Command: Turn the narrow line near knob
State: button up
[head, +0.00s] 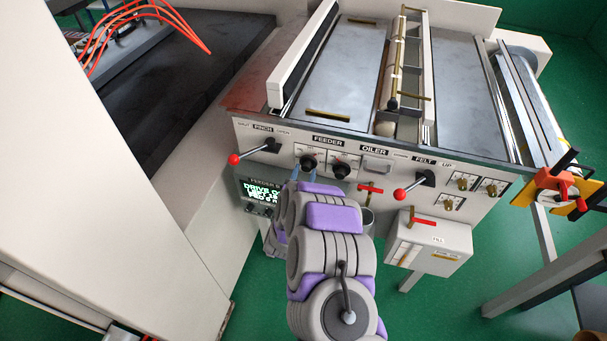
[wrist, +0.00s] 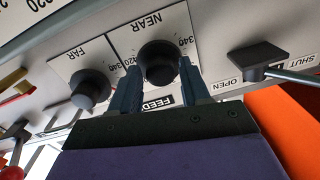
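The near knob is a round black knob. In the wrist view, where the panel shows upside down, it (wrist: 158,60) sits under the NEAR label on a white dial plate with numbers. In the head view it (head: 308,163) is the left of two FEEDER knobs. My gripper (wrist: 160,66) is open, its two dark blue fingers on either side of the near knob, tips close to its edges. I cannot tell whether they touch it. The knob's pointer line is not clear. In the head view, my arm hides most of the gripper.
The far knob (wrist: 90,88) sits beside it on its own plate. A black lever with a red ball (head: 234,159) is left of the knobs in the head view. A green-text display (head: 265,192) is below. Another red-ball lever (head: 400,193) and a red-handled valve (head: 370,189) are to the right.

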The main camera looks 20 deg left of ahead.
jog(key=c, duration=0.7)
jog(key=shift+c, duration=0.2)
jog(key=shift+r+n+p, duration=0.1)
jog(key=shift+n+p, duration=0.2)
jog(key=n+p, duration=0.2)
jog(key=n, duration=0.1)
jog(key=shift+p, duration=0.4)
jog(key=shift+n+p, duration=1.2)
jog(key=shift+n, duration=0.5)
jog(key=o, duration=1)
jog(key=shift+a, duration=0.15)
jog(key=shift+o, duration=0.2)
